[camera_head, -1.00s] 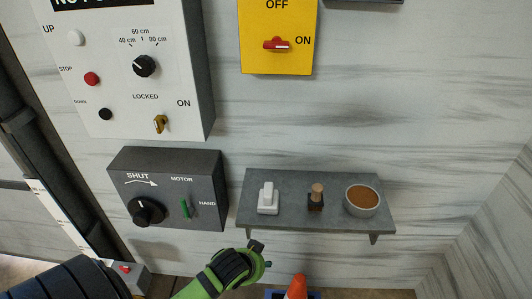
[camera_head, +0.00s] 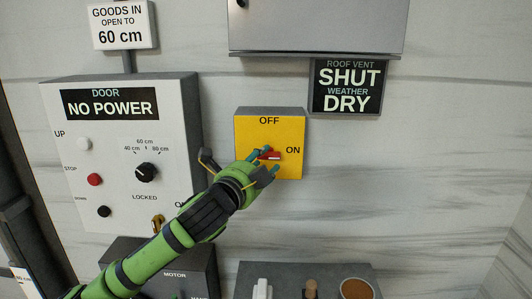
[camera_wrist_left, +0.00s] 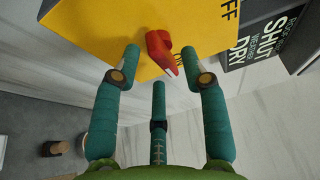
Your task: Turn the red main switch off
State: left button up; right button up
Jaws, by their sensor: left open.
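The red main switch (camera_head: 271,156) sits on a yellow box (camera_head: 285,126) marked OFF at the top and ON at the right. Its handle lies sideways, pointing to ON. My left gripper (camera_head: 263,163) is at the front of the box, open, with its fingertips close around the switch. In the left wrist view, the red handle (camera_wrist_left: 161,50) shows between and just beyond the spread teal fingers (camera_wrist_left: 163,62), with no clear contact. My arm and hand cover the box's lower left part. My right gripper is not in view.
A white door panel (camera_head: 180,106) reading NO POWER, with buttons and a dial, stands to the left. A grey cabinet (camera_head: 320,26) and a roof vent sign (camera_head: 346,87) are above. A shelf (camera_head: 335,272) with a white switch, a knob and a bowl is below.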

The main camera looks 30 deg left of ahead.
pick_arm(q)
jog(key=shift+w+r, duration=0.1)
jog(key=shift+w, duration=0.75)
jog(key=shift+a, duration=0.15)
grip_shut()
jog(key=shift+n, duration=0.3)
